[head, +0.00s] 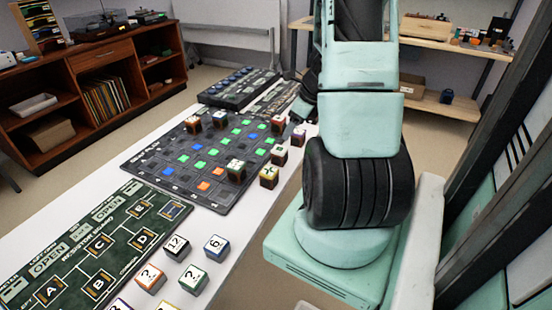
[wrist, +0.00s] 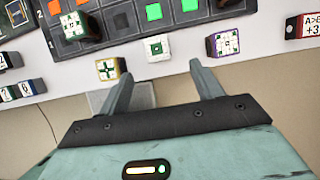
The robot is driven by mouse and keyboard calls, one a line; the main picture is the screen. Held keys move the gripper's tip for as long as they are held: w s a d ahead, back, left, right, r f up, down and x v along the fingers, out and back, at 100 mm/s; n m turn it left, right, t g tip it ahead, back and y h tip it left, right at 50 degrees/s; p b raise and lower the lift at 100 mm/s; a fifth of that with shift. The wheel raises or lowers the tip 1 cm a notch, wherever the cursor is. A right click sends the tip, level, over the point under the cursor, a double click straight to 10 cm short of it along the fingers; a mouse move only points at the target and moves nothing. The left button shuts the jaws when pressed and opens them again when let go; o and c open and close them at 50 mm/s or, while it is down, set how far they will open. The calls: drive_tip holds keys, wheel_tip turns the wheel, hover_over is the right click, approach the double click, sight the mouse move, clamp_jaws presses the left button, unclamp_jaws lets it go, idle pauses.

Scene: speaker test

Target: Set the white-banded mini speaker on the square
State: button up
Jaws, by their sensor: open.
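Several small patterned cubes stand near the table edge; I cannot tell for sure which is the white-banded mini speaker. The whitest one (wrist: 158,47) sits in the wrist view between a yellow-edged cube (wrist: 109,69) and a purple-edged cube (wrist: 222,43). In the head view it seems to be the middle edge cube (head: 279,155). My gripper (wrist: 161,72) is open and empty, its fingers pointing toward that cube, apart from it. The dark grid board (head: 211,172) has coloured and dark squares; which square is meant is unclear. My arm hides part of the head view.
Numbered cubes (head: 215,246) stand at the near end of the white table, beside a green lettered mat (head: 97,243). A dark button panel (head: 238,87) lies at the far end. A wooden cabinet (head: 107,54) stands behind.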

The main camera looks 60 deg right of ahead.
sight(280, 149)
drive_tip(key=b+x, duration=0.2)
drive_tip(key=x, duration=0.6)
drive_tip(key=shift+s, duration=0.1)
drive_tip(key=x, duration=0.1)
drive_tip(key=b+x, duration=0.1)
drive_tip(key=x, duration=0.1)
drive_tip(key=b+x, duration=0.1)
drive_tip(key=x, duration=0.1)
drive_tip(key=shift+a, duration=0.3)
drive_tip(key=c, duration=1.2)
drive_tip(key=shift+r, duration=0.15)
